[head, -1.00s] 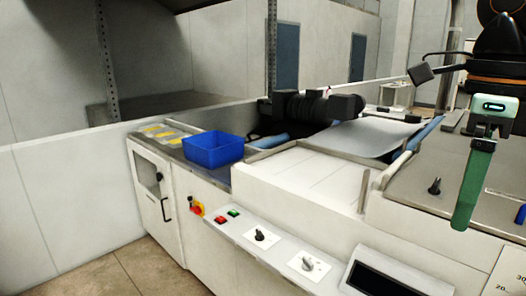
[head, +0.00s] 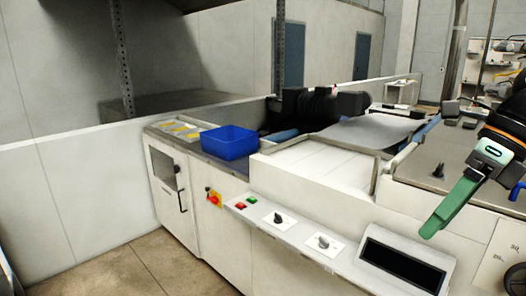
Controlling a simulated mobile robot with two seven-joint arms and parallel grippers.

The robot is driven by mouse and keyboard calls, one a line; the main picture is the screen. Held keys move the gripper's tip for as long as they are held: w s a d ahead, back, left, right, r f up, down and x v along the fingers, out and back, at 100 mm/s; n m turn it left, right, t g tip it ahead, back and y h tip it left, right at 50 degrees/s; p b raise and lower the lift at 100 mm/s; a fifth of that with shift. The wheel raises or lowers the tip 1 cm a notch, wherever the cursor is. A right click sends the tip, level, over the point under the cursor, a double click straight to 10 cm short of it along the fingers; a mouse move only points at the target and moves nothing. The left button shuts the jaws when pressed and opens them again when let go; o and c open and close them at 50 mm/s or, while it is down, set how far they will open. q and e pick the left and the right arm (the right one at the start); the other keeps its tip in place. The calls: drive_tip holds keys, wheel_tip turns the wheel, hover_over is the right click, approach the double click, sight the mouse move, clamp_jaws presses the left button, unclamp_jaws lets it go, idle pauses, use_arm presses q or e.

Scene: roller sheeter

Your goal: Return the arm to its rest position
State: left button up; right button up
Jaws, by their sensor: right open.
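My right gripper (head: 447,213) is at the right side of the head view, in front of the sheeter's right-hand top. Its green finger points down and to the left, above the control ledge near the dark display. Nothing shows held in it, and it appears clear of the machine. The black and orange wrist behind it runs off the right edge. My left gripper is not in view.
The white roller sheeter (head: 315,168) fills the middle and right. A blue bin (head: 229,143) stands on its left end. The ledge carries knobs, buttons and a dark display (head: 402,262). Tiled floor (head: 135,270) is free at lower left.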

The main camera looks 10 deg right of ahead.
drive_tip(key=w+d+f+m+t+y, duration=0.1)
drive_tip(key=w+d+f+m+t, duration=0.1)
drive_tip(key=f+m+t, duration=0.85)
drive_tip(key=w+d+f+m+t+y, duration=0.15)
drive_tip(key=f+m+t, duration=0.25)
drive_tip(key=f+m, duration=1.3)
drive_tip(key=s+a+f+m+g+h, duration=0.1)
drive_tip(key=s+a+f+m+h, duration=0.15)
drive_tip(key=f, duration=0.55)
drive_tip(key=s+a+f+m+g+h, duration=0.1)
drive_tip(key=s+a+f+m+h, duration=0.15)
drive_tip(key=f, duration=0.55)
drive_tip(key=s+a+f+m+g, duration=0.4)
drive_tip(key=s+a+f+m, duration=0.3)
drive_tip(key=a, duration=0.5)
drive_tip(key=shift+s+a+f, duration=0.4)
drive_tip(key=shift+s+f, duration=0.1)
drive_tip(key=shift+s, duration=0.65)
drive_tip(key=shift+m+h, duration=0.25)
